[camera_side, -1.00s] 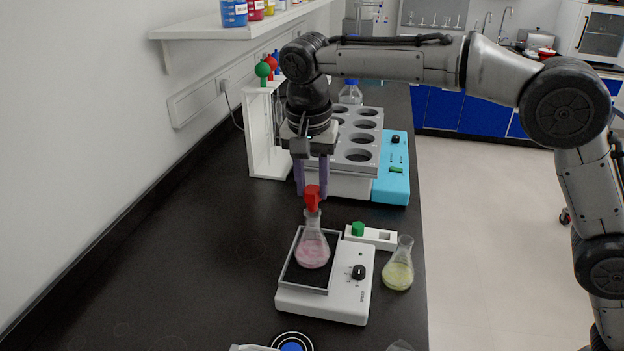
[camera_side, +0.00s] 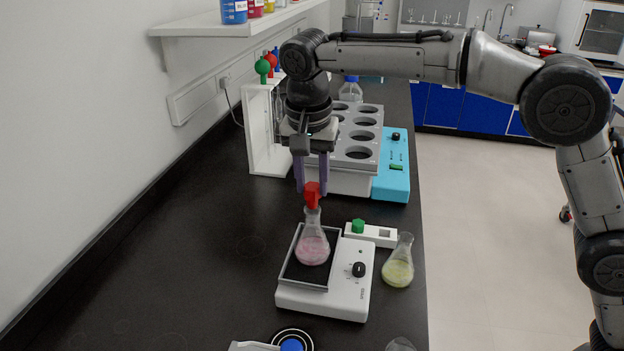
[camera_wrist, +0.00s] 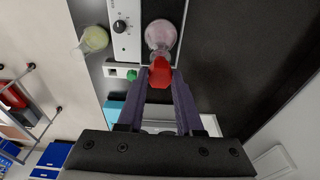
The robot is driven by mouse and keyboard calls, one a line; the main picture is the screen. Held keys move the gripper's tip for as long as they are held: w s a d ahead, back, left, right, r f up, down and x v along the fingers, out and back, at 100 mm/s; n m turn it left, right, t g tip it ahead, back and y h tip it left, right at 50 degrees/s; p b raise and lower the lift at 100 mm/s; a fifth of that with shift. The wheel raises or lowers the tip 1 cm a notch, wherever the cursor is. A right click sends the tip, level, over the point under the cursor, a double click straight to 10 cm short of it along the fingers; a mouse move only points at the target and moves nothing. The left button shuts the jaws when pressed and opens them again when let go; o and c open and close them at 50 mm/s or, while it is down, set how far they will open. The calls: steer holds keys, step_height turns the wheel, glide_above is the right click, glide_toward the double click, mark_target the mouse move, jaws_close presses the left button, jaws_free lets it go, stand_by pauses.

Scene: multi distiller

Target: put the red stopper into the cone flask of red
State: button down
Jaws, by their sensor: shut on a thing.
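The red stopper (camera_side: 312,194) is between the tips of my gripper (camera_side: 312,190), which is shut on it. The stopper also shows in the wrist view (camera_wrist: 160,73), between the purple fingers (camera_wrist: 163,80). The cone flask of red (camera_side: 312,249), with pinkish-red liquid, stands upright on the white plate device, directly below the stopper. It also shows in the wrist view (camera_wrist: 160,35). The stopper's lower end meets the flask's mouth in the side view. How deep it sits in the neck I cannot tell.
A white device with a black plate and knob (camera_side: 345,297) carries the flask. A flask of yellow liquid (camera_side: 398,265) and a green stopper (camera_side: 358,226) on a white holder stand to the right. A grey rack (camera_side: 367,111) and white stand (camera_side: 257,130) are behind. The left counter is clear.

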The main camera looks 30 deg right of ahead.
steer(key=shift+f, duration=1.45)
stand_by(0.6)
steer(key=shift+c, duration=2.4)
jaws_free()
steer(key=shift+r, duration=0.15)
step_height(320, 180, up, 13)
steer(key=s+a, duration=0.1)
steer(key=shift+s+a+r, duration=0.2)
steer(key=shift+a, duration=0.05)
